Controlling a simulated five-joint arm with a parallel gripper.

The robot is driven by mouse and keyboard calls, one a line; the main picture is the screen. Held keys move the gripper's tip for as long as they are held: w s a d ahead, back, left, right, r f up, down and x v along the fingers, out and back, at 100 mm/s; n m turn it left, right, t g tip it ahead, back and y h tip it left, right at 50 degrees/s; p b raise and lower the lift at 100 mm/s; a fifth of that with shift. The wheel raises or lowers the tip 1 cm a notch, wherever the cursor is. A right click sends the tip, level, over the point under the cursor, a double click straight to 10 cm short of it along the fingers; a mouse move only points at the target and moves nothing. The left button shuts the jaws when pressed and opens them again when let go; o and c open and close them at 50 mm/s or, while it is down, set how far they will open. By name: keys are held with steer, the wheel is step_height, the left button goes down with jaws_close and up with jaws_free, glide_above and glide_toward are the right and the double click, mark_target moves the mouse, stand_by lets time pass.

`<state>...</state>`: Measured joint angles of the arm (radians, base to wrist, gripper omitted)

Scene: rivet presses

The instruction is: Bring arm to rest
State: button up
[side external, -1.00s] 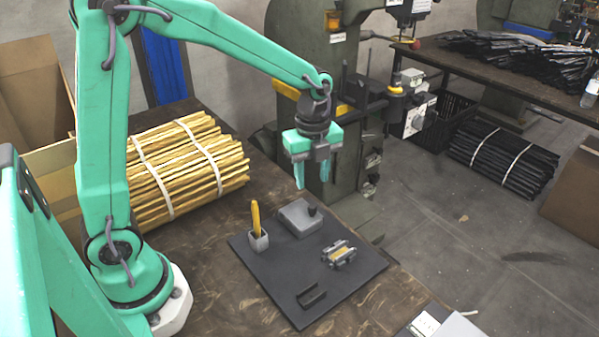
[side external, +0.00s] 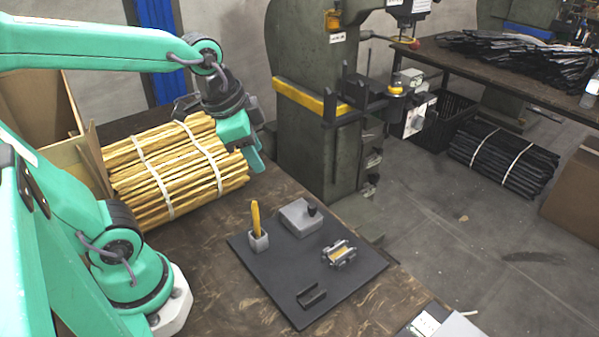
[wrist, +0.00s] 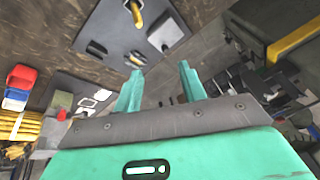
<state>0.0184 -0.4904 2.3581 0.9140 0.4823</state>
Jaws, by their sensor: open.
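My gripper (side external: 256,158) hangs at the end of my folded-back arm, in front of the right end of the bundle of yellow sticks in the side view. It is above the table and clear of the dark mat. In the wrist view my gripper (wrist: 161,82) shows two teal fingers spread apart with nothing between them. The dark mat (side external: 290,265) lies flat on the table with its items on it, apart from my gripper. The far side of the fingers is hidden in the side view.
A strapped bundle of yellow sticks (side external: 165,170) lies on the table behind my arm. On the mat are a grey holder (side external: 258,242) with a yellow stick, a grey block (side external: 298,218), a small metal fixture (side external: 340,253) and a black bracket (side external: 311,297). A green press (side external: 320,100) stands behind.

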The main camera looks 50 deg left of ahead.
steer(key=shift+s+a+r+n+t, duration=0.15)
steer(key=shift+s+n+t, duration=0.2)
steer(key=shift+s+n, duration=0.95)
steer(key=shift+s+a+r+n+t, duration=0.1)
steer(key=shift+s+n+t, duration=0.25)
steer(key=shift+s+n, duration=0.95)
steer(key=shift+w+n, duration=0.3)
